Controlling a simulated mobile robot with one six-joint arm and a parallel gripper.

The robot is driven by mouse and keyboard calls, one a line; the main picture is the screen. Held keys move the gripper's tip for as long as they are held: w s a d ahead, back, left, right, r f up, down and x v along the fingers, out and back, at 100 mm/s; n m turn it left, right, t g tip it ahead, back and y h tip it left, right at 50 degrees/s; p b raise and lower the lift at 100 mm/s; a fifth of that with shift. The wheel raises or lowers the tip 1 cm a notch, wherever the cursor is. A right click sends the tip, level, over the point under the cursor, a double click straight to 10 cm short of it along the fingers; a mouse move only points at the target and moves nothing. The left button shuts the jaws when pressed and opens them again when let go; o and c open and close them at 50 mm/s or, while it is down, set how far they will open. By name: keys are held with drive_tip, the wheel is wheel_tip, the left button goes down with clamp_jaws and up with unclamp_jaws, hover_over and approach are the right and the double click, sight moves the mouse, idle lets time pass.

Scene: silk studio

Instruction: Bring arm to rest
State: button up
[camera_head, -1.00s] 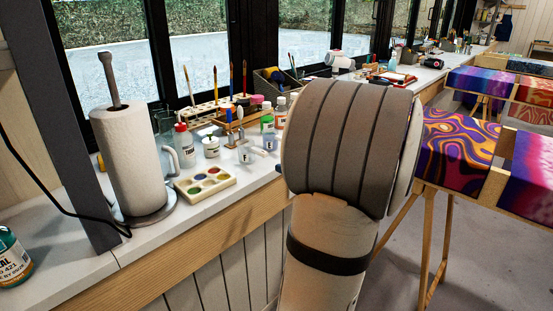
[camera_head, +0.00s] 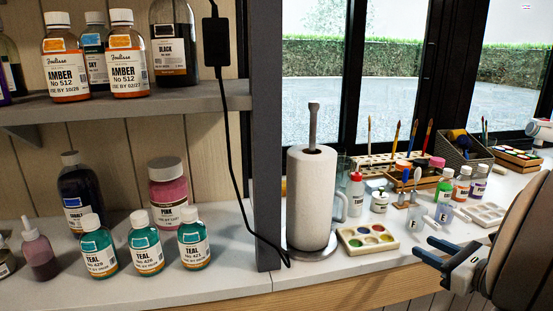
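My gripper (camera_head: 437,268) shows at the lower right in the head view, in front of the counter's front edge. Its two blue-grey fingers point left and are spread apart, with nothing seen between them. My arm's large brown-grey link fills the right edge beside it. The gripper appears nearest to the paint palette (camera_head: 368,238) and the small cups marked E, with no clear contact.
A white counter (camera_head: 225,286) runs across, with a paper towel roll (camera_head: 311,200) at its middle. Several teal bottles (camera_head: 145,250) stand at left under a shelf (camera_head: 120,108) with amber bottles (camera_head: 68,65). A grey post (camera_head: 267,150) and a black cable stand between.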

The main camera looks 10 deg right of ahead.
drive_tip(key=s+a+r+n+g+y+p, duration=0.1)
drive_tip(key=a+r+n+g+p, duration=0.1)
drive_tip(key=a+n+g+p, duration=0.45)
drive_tip(key=s+a+r+n+g+y+p, duration=0.1)
drive_tip(key=s+a+r+n+g+y, duration=0.15)
drive_tip(key=a+n, duration=0.75)
drive_tip(key=s+a+r+n+g+h+p, duration=0.3)
drive_tip(key=s+a+r+n+h+p, duration=0.3)
drive_tip(key=n+p, duration=0.4)
drive_tip(key=a+r+n+h, duration=0.1)
drive_tip(key=a+n+h, duration=0.1)
drive_tip(key=n, duration=0.2)
drive_tip(key=shift+s+a+r+g+p, duration=0.25)
drive_tip(key=shift+a+g+p, duration=0.05)
drive_tip(key=shift+g, duration=0.1)
drive_tip(key=shift+h, duration=0.25)
